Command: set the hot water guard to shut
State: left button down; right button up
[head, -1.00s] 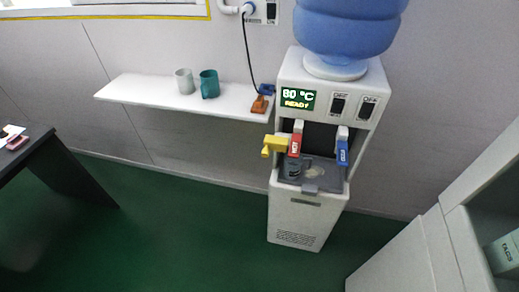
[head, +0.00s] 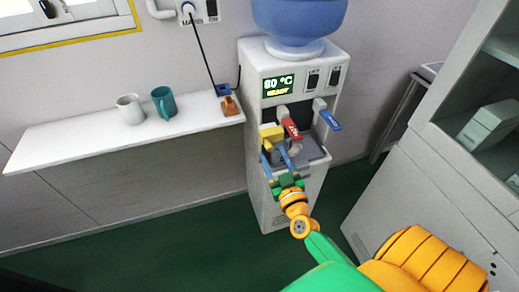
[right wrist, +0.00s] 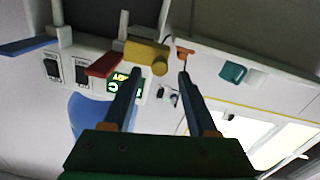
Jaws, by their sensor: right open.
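The yellow hot water guard (head: 271,135) sits at the left of the red hot tap lever (head: 292,128) on the white water dispenser (head: 252,120). My right gripper (head: 276,160) is open, with its two blue fingers just in front of and below the guard. In the right wrist view the guard (right wrist: 147,53) and its round knob (right wrist: 160,68) lie just past the open fingertips (right wrist: 159,76), nearer the left finger. I cannot tell whether a finger touches it. The red lever (right wrist: 103,64) is beside it. My left gripper is not in view.
A blue cold tap lever (head: 329,120) is right of the red one. A display (head: 278,86) reads 80 °C, ready. A wall shelf (head: 70,135) at left holds a grey mug (head: 130,109) and a teal mug (head: 163,103). A cabinet (head: 415,160) stands at right.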

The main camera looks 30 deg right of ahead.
aim_at(271, 150)
jog(key=x, duration=0.4)
jog(key=shift+w+d+f, duration=0.1)
jog(key=shift+d+f, duration=0.1)
jog(key=shift+d, duration=0.05)
jog(key=shift+w+a, duration=0.1)
jog(key=shift+r, duration=0.1)
jog(key=shift+c, duration=0.2)
